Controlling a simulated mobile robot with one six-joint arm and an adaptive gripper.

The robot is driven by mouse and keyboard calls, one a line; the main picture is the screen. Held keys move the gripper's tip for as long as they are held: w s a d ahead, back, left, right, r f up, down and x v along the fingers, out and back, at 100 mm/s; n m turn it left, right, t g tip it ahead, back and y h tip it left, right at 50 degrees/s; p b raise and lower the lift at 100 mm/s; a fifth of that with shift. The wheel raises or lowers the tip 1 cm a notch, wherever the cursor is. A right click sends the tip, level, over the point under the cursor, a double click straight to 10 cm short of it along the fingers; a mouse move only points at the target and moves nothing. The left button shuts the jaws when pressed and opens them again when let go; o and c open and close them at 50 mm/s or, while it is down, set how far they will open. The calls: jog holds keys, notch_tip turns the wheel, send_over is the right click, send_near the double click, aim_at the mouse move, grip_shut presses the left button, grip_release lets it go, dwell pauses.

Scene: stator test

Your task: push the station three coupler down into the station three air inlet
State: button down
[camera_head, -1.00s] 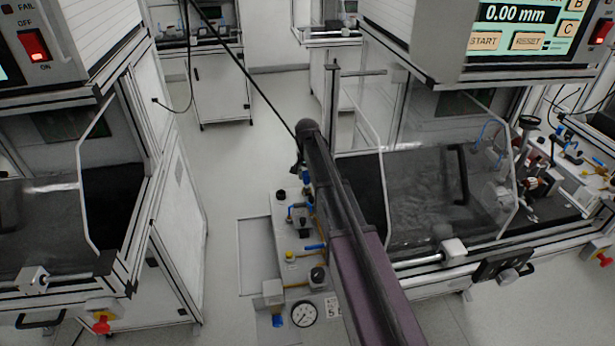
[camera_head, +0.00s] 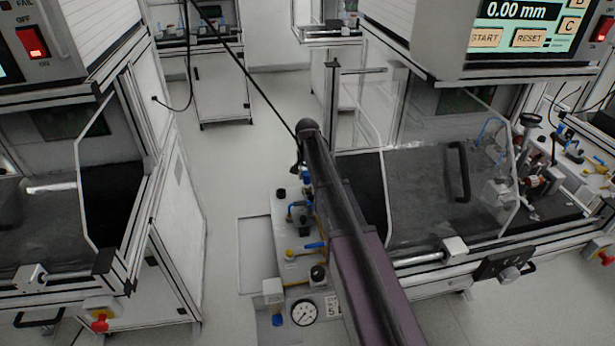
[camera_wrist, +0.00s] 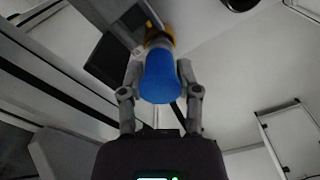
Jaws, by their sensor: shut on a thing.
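In the wrist view, my gripper (camera_wrist: 159,70) is shut on a blue cylindrical coupler (camera_wrist: 160,88), with one finger on each side of it. A yellow-orange part (camera_wrist: 152,32) shows just beyond the coupler's far end. I cannot tell whether the two touch or whether this part belongs to the air inlet. In the head view, my arm hides most of the gripper and the coupler. The air inlet cannot be made out for certain.
In the head view, a pneumatic panel (camera_head: 258,232) with valves and a pressure gauge (camera_head: 304,313) lies beside my arm. Test benches with clear guards stand left (camera_head: 95,190) and right (camera_head: 420,190). Open floor (camera_head: 235,160) lies between them.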

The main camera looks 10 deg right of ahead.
jog(key=shift+f+b, duration=0.4)
jog(key=shift+f, duration=0.05)
dwell(0.3)
jog(key=shift+c, duration=1.2)
grip_release()
jog(key=shift+r, duration=0.2)
notch_tip(320, 180, up, 9)
jog(key=p, duration=0.9)
jog(key=shift+d+r+p, duration=0.1)
jog(key=shift+r+p, duration=0.15)
jog(key=shift+p, duration=0.2)
